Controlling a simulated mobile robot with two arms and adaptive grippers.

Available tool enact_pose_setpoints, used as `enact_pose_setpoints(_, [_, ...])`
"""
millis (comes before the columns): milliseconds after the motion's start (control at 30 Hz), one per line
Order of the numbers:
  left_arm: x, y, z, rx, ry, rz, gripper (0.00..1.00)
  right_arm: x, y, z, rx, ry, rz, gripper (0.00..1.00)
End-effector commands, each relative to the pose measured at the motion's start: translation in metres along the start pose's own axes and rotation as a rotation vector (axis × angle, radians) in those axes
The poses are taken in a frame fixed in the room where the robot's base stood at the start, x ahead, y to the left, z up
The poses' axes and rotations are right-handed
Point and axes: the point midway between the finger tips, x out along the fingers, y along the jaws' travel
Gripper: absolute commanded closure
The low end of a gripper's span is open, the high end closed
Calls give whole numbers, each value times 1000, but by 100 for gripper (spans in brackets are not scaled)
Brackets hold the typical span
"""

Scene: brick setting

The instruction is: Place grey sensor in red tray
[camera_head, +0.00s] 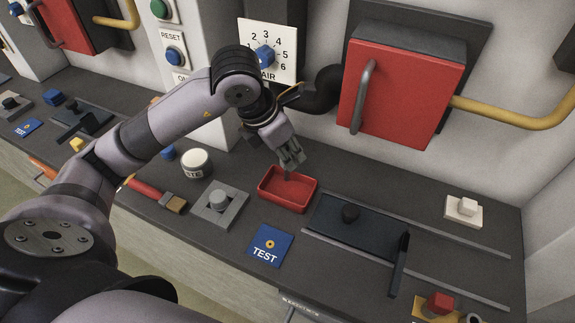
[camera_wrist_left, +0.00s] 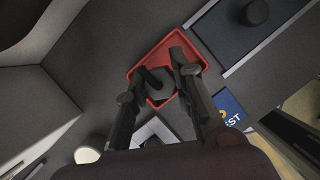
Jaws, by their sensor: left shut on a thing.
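The red tray (camera_head: 282,205) is a shallow open box on the dark grey counter. It also shows in the left wrist view (camera_wrist_left: 147,61). My left gripper (camera_head: 290,160) points down over the tray. Its fingers (camera_wrist_left: 160,85) are shut on a small dark grey thing, which I take to be the grey sensor (camera_wrist_left: 153,82). The sensor is over or inside the tray; I cannot tell whether it touches the floor. In the head view the fingers mostly hide it. My right gripper is not in view.
A white jar (camera_head: 196,163) and a brush (camera_head: 174,203) are to the left. A red wall box (camera_head: 405,88) hangs behind.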

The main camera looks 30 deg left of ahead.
Motion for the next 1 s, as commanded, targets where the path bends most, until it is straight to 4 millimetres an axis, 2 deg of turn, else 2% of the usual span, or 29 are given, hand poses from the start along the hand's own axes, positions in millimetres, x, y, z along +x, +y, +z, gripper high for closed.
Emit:
enact_pose_setpoints(400, [42, 0, -18, 0, 1, -1, 100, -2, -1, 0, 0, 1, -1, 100])
enact_pose_setpoints(800, [47, 0, -19, 0, -1, 0, 100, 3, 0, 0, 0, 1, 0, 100])
enact_pose_setpoints(833, [46, 0, -19, 0, -1, 0, 76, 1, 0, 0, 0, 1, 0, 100])
enact_pose_setpoints(1000, [45, 0, -19, 0, -1, 0, 64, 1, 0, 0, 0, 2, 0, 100])
